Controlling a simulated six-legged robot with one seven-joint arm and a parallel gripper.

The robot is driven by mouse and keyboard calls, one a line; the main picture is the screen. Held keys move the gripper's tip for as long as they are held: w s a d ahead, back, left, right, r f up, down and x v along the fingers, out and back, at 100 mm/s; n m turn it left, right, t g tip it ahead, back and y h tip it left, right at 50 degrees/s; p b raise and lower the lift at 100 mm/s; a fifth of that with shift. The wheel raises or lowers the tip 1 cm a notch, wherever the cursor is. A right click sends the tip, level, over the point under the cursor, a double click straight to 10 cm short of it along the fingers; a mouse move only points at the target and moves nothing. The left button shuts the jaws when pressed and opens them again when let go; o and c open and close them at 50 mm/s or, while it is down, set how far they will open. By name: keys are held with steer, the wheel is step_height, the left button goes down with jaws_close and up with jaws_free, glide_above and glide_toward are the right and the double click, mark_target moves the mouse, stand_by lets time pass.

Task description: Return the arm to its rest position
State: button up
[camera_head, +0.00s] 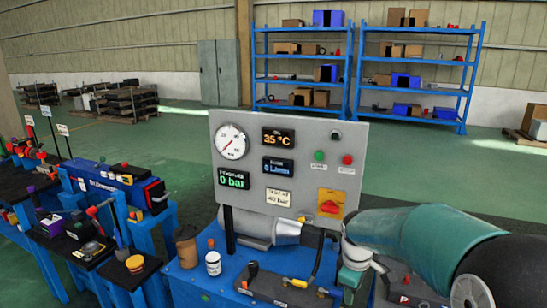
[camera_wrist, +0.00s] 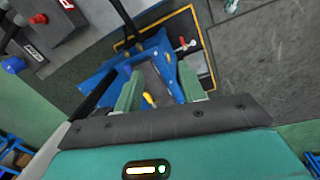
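My arm (camera_head: 430,235), teal and white, reaches in from the lower right in the head view, beside the right edge of the grey gauge panel (camera_head: 290,165). In the wrist view my gripper (camera_wrist: 159,76) has its two green fingers well apart, with nothing held between them. A blue structure (camera_wrist: 155,65) and a small yellow-tipped item (camera_wrist: 150,99) show beyond the gap. The gripper's fingers cannot be made out clearly in the head view.
The panel stands on a blue bench (camera_head: 190,285) with a white jar (camera_head: 213,263), a brown cup (camera_head: 186,245) and a yellow-handled tool (camera_head: 295,282). Cluttered blue stands (camera_head: 165,225) are at left. Blue shelves (camera_head: 300,65) stand far back, with open green floor before them.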

steer(key=s+a+r+m+t, duration=0.1)
steer(key=s+r+m, duration=0.2)
steer(key=s, duration=0.5)
steer(key=s+a+r+m+t, duration=0.2)
steer(key=s+r+m, duration=0.2)
steer(key=s, duration=0.4)
steer(key=s+a+r+m+t+y, duration=0.1)
steer(key=s+r+m, duration=0.2)
steer(key=s+r, duration=0.2)
steer(key=s, duration=0.3)
steer(key=shift+a+r+m+t, duration=0.3)
steer(key=shift+a+r+m, duration=0.1)
